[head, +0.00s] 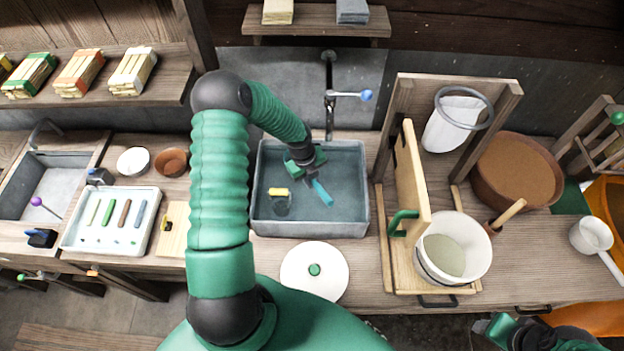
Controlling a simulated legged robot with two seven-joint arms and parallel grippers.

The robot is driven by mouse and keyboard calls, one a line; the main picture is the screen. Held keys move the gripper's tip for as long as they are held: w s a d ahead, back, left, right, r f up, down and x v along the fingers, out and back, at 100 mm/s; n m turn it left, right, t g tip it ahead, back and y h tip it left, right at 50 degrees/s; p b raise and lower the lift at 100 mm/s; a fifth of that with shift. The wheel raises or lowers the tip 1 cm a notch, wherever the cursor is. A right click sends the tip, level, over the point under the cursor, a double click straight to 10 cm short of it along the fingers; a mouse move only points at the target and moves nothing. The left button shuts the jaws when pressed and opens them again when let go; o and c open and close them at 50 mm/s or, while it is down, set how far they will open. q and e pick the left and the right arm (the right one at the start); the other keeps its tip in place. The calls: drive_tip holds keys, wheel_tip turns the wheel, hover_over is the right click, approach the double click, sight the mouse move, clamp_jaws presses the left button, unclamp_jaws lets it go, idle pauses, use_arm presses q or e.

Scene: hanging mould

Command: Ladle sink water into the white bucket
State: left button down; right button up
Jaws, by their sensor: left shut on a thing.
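The grey sink (258,215) holds bluish water (340,200). My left gripper (311,174) is over the sink, its jaws shut on a small teal-blue bar (322,192) that points down toward the water. Whether the bar touches the water, I cannot tell. A yellow piece (277,192) with a dark rounded shape beneath it is at the sink's left side. The white bucket (478,250) stands upright on a wooden board to the right, with cloudy pale contents. A white long-handled dipper (592,235) is at the far right. My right gripper (500,328) is at the bottom right edge, jaws unclear.
A faucet (330,100) stands behind the sink. A white round lid (315,270) lies in front of it. A wooden frame (412,185) with an upright panel stands between sink and bucket. A brown tub (515,180) is behind the bucket. A white tray (110,220) lies left.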

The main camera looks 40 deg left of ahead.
drive_tip(key=w+p+v, duration=0.2)
drive_tip(key=p+v, duration=0.8)
drive_tip(key=shift+d+r, duration=0.15)
drive_tip(key=shift+r, duration=0.45)
drive_tip(key=shift+w+f, duration=0.1)
